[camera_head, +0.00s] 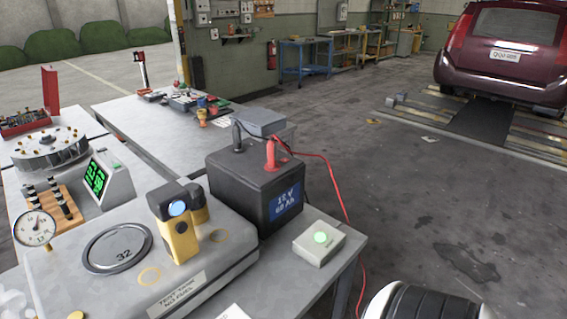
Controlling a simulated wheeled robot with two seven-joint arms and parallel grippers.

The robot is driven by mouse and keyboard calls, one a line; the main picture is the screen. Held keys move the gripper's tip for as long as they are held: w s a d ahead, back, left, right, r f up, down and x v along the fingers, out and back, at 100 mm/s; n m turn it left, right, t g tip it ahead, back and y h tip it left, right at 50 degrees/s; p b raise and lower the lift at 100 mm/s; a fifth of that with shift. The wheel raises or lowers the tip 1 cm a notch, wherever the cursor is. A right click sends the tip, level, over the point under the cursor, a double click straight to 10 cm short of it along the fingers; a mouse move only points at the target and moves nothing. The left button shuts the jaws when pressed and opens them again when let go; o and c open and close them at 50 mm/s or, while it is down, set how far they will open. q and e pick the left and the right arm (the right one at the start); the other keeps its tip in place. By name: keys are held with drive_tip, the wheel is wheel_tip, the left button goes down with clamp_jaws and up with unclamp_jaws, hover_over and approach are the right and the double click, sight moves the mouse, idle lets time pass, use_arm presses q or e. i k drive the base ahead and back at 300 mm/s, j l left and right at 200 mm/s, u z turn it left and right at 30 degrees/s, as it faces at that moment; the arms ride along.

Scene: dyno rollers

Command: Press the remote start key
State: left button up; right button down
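A small pale grey box (318,248) with a round, glowing green button (321,237) sits on the front right corner of the near bench; it looks like the remote start key, though no label on it can be read. Nothing touches it. A white and black rounded part of my own body shows at the bottom edge, right of the bench. Neither of my grippers can be made out in this view.
A black battery (250,180) with a red cable stands just behind the box. A yellow and black handheld device (176,228) stands on the test tank (214,268) to the left. The floor (430,220) right of the bench is open. A maroon car (500,60) is behind.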

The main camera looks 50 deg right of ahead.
sight(320, 236)
drive_tip(key=z, duration=1.9)
